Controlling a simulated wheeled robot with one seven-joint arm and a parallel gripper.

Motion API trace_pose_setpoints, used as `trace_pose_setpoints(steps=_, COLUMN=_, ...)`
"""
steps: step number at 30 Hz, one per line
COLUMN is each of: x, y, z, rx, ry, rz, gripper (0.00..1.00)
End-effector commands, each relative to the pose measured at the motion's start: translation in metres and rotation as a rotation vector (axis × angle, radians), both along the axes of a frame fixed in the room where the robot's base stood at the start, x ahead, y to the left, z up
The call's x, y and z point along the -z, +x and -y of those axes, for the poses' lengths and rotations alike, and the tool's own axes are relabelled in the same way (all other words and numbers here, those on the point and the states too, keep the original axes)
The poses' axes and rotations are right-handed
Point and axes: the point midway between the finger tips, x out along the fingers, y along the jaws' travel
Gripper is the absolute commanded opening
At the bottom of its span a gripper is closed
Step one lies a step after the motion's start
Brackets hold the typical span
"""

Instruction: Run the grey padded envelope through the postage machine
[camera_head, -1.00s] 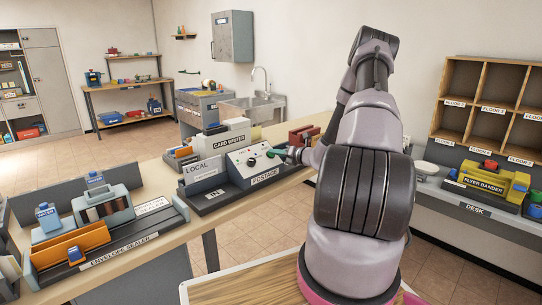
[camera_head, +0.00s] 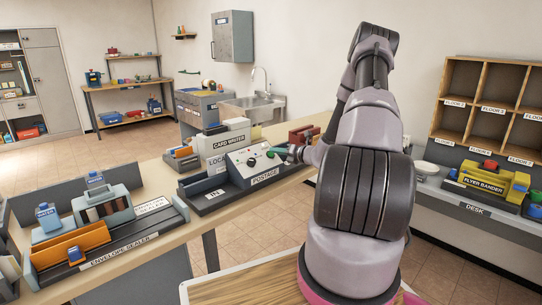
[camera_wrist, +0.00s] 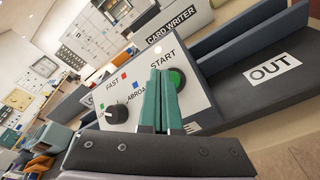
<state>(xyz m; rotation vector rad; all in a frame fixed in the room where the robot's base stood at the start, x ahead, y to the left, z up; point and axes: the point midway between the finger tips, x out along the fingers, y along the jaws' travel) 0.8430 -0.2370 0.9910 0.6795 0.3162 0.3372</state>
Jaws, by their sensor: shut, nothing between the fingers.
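The postage machine (camera_head: 254,165) stands on the long counter, with an IN tray (camera_head: 207,198) on its left and an OUT tray (camera_wrist: 275,80) on its right. A light grey upright piece marked LOCAL (camera_head: 216,163), seemingly the grey padded envelope, stands over the IN tray. Its right end is hidden at the machine. The machine's panel has a black knob (camera_wrist: 117,112), its white mark facing left, and a green START button (camera_wrist: 177,79). My gripper (camera_wrist: 160,78) is shut and empty, close in front of the button; I cannot tell if it touches.
An envelope sealer (camera_head: 105,235) sits left of the machine on the counter. A card writer (camera_head: 230,140) stands behind the machine. Red holders (camera_head: 303,134) are at the right. The desk with a flyer bander (camera_head: 487,180) lies across an open floor.

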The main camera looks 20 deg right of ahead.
Motion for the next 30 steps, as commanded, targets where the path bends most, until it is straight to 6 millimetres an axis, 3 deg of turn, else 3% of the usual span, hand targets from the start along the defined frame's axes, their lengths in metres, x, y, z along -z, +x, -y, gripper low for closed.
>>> trace_pose_setpoints(steps=11, x=-0.003, y=-0.002, z=0.001, rx=0.000, ry=0.000, rz=0.000, gripper=0.00)
trace_pose_setpoints(steps=24, x=-0.037, y=-0.024, z=0.009, rx=0.001, ry=-0.001, rz=0.000, gripper=0.00)
trace_pose_setpoints(steps=30, x=-0.043, y=-0.028, z=0.010, rx=0.000, ry=0.000, rz=0.000, gripper=0.00)
